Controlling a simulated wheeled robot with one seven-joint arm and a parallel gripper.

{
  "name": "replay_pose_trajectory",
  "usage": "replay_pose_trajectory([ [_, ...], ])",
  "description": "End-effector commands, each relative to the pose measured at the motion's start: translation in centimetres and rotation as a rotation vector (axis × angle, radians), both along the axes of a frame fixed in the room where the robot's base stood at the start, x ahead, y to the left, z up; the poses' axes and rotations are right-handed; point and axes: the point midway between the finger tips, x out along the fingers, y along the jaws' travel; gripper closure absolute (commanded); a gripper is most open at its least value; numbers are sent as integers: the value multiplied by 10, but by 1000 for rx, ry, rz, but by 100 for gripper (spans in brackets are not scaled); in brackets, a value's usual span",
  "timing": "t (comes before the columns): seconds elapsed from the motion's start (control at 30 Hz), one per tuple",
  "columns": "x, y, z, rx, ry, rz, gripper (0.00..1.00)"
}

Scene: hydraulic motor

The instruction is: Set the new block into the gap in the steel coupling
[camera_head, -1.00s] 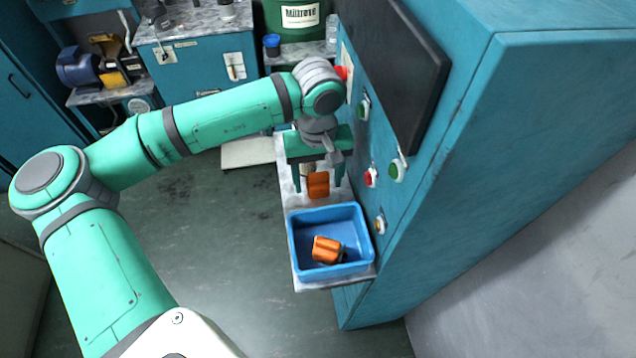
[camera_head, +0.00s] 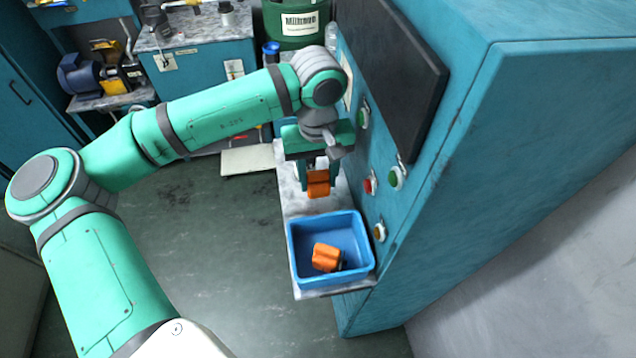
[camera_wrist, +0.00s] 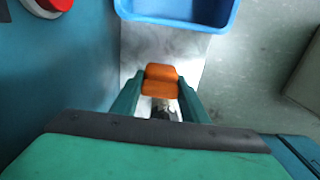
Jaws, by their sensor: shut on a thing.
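An orange block (camera_head: 318,184) with a ridged shape is between the fingers of my gripper (camera_head: 318,178), over the narrow marble shelf. My gripper is shut on it. In the wrist view the same orange block (camera_wrist: 161,78) sits between the two green fingertips, with a small greyish part showing behind it. Whether it touches the shelf is unclear. A second orange block (camera_head: 327,257), with a dark part beside it, lies in the blue bin (camera_head: 303,278). A blue motor (camera_head: 77,77) and a yellow unit stand far at upper left; the steel coupling cannot be made out there.
The blue bin stands at the near end of the marble shelf (camera_head: 291,200). The teal cabinet (camera_head: 470,150) with buttons and a dark screen rises close at the right. A workbench (camera_head: 205,25) and green drum are behind. The floor at left is open.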

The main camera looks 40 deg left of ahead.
Motion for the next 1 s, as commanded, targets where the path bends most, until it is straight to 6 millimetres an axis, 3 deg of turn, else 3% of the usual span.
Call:
replay_pose_trajectory([
  [0.3,-49,20,61,1,-2,4,88],
  [0.6,-107,42,86,0,0,1,88],
  [0.8,-125,49,95,0,0,0,88],
  [1.0,-131,51,98,0,1,1,88],
])
